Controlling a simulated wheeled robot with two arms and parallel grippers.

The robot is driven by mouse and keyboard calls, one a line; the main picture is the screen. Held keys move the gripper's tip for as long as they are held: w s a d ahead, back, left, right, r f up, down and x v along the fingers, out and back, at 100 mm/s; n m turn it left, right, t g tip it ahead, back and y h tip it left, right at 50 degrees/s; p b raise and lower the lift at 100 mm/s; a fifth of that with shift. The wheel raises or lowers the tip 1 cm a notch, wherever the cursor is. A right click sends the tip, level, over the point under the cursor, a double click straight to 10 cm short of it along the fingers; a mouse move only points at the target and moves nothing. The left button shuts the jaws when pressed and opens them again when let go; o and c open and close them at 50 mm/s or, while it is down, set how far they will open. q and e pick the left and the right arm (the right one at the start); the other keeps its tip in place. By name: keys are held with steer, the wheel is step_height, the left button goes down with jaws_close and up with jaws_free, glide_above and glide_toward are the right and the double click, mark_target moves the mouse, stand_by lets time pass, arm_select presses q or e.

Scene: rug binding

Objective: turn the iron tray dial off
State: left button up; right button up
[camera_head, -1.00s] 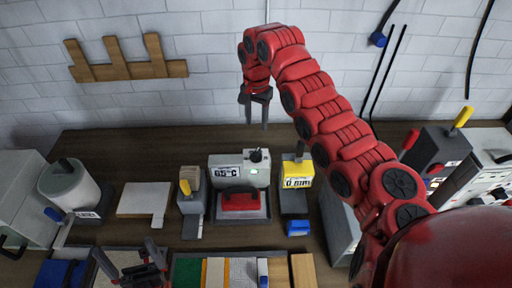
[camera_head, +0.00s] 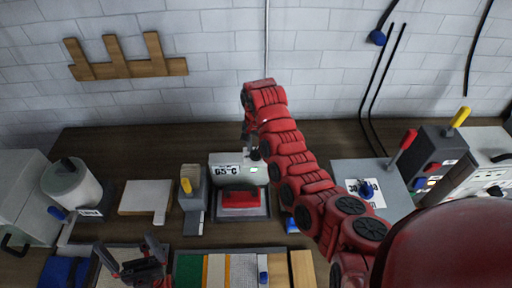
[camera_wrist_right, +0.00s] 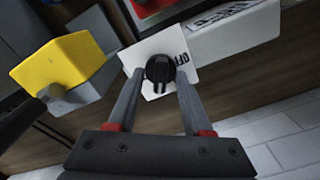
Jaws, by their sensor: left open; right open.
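The iron tray (camera_head: 263,213) holds a red iron (camera_head: 240,199), with a pale control box behind it labelled 65°C (camera_head: 232,169). The black dial (camera_wrist_right: 160,68) sits on the box's white top plate (camera_wrist_right: 178,47), with lettering partly visible beside it. My right gripper (camera_wrist_right: 157,82) is open, its two fingers on either side of the dial; I cannot tell whether they touch it. In the head view the dial is mostly hidden by my right arm. My left gripper (camera_head: 125,250) is open and empty at the lower left.
A yellow block (camera_wrist_right: 65,62) stands beside the box in the right wrist view; my arm hides it in the head view. A grey device with a yellow lever (camera_head: 187,186) stands left of the tray. A blue-knobbed panel (camera_head: 367,188) is at right.

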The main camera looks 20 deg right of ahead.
steer(key=shift+f, duration=0.1)
steer(key=shift+c, duration=0.9)
jaws_close()
